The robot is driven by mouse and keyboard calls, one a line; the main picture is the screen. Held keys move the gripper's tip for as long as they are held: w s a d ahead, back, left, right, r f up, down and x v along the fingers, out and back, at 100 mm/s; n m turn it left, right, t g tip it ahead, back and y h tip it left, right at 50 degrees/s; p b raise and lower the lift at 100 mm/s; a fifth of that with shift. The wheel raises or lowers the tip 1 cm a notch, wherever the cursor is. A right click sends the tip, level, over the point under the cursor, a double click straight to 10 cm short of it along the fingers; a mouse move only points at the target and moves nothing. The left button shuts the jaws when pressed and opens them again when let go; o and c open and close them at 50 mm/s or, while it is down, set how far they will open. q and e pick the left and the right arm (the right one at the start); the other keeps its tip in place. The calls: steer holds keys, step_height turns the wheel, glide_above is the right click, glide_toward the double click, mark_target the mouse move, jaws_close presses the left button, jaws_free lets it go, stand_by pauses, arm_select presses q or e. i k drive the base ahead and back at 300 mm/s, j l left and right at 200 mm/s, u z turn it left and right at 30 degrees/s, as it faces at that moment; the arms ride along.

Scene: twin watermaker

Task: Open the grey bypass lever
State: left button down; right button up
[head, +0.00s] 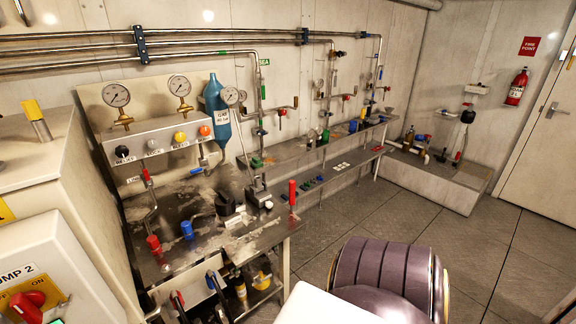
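I cannot clearly tell which part is the grey bypass lever. A small lever (203,158) hangs on a pipe below the right end of the gauge panel and looks greyish, but it is too small to read. A pale grey knob (152,144) sits on the panel (147,133) between a black knob (122,152) and a yellow knob (180,137). A red-handled lever (146,174) is on a pipe below the panel's left part. Neither of my grippers shows. A large dark, ribbed, rounded part at the bottom right seems to be mine.
A blue bottle (217,115) hangs by the panel. A PUMP 2 box (75,270) stands at the left. The floor (480,250) at right is clear.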

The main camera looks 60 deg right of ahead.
mark_target(259, 283)
steer(key=k+z, duration=0.1)
steer(key=z, duration=1.6)
